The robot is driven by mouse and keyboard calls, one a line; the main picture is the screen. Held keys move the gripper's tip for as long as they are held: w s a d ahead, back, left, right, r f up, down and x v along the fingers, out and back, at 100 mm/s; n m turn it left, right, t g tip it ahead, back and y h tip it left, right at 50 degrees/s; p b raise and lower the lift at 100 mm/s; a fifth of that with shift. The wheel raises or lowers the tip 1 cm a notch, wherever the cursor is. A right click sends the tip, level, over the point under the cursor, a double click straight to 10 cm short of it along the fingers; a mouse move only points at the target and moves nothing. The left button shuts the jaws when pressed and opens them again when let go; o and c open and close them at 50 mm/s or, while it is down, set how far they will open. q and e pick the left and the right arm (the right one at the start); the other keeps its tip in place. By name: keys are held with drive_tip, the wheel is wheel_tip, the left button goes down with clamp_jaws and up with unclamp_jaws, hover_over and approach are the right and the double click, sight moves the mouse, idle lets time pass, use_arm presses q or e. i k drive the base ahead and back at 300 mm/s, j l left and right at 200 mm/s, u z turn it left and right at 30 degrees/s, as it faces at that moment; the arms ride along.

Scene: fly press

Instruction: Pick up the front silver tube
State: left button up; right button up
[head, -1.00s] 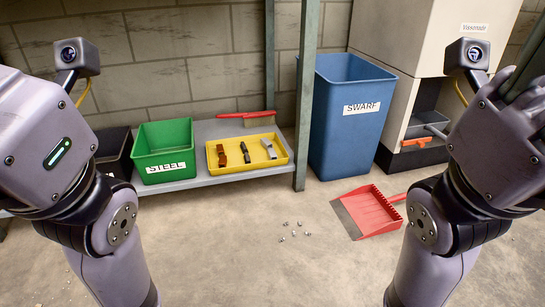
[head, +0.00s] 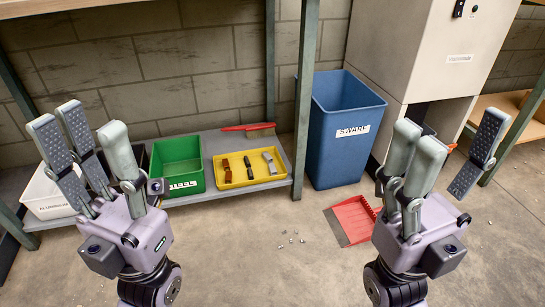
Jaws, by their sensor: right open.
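A small silver-grey piece (head: 269,162) lies at the right end of a shallow yellow tray (head: 236,184) on the low shelf. It is the only silver piece I can make out there, and it is too small to tell if it is a tube. My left gripper (head: 88,122) is raised at the left, fingers up and spread, empty, well apart from the tray. It partly hides a white bin and a dark bin. My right gripper (head: 452,130) is raised at the right, open and empty, in front of the grey cabinet.
In the tray also lie a brown piece (head: 227,171) and a black piece (head: 248,167). A green bin (head: 180,160), a white bin (head: 45,201) and a red brush (head: 246,127) share the shelf. A blue SWARF bin (head: 343,150) and red dustpan (head: 352,218) stand right. Small metal bits litter the floor.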

sight(272, 169)
drive_tip(key=i+j+u, duration=0.2)
drive_tip(key=i, duration=0.25)
drive_tip(key=i+j+u, duration=0.25)
drive_tip(key=i, duration=0.2)
drive_tip(key=k+l, duration=0.05)
drive_tip(key=l, duration=0.05)
